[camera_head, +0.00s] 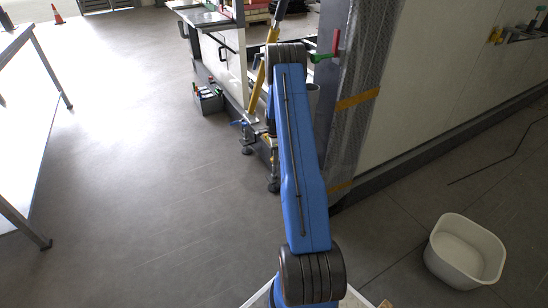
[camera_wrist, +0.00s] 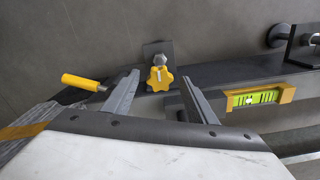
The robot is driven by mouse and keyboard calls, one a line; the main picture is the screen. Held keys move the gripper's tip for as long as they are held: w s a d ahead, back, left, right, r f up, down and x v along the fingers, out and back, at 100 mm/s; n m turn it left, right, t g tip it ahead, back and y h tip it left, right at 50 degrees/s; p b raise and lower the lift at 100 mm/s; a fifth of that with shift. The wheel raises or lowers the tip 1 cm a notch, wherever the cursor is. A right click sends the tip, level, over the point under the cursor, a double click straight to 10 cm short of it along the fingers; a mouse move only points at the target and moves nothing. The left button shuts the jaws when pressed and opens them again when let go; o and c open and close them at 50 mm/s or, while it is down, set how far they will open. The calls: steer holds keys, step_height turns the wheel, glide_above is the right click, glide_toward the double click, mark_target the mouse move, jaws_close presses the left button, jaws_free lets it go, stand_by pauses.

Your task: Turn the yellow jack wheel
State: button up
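The yellow jack wheel (camera_wrist: 160,77) is a small lobed knob with a grey bolt head at its centre. It sits in front of a dark upright plate, near the middle of the wrist view. My gripper (camera_wrist: 158,78) is open, with one grey finger on the left of the wheel and one on the right. Gaps show between the wheel and both fingers. I cannot tell the depth between fingertips and wheel. In the head view my blue arm reaches toward the frame's corner; my gripper and the wheel cannot be made out there.
A yellow handle (camera_wrist: 82,82) lies left of the left finger. A yellow spirit level with a green vial (camera_wrist: 256,98) is close right of the right finger, on a dark rail (camera_wrist: 235,74). A white tub (camera_head: 465,252) stands on the floor at right; open floor lies left.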

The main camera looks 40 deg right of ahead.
step_height(320, 180, up, 17)
steer(key=shift+r, duration=0.2)
stand_by(0.6)
stand_by(0.3)
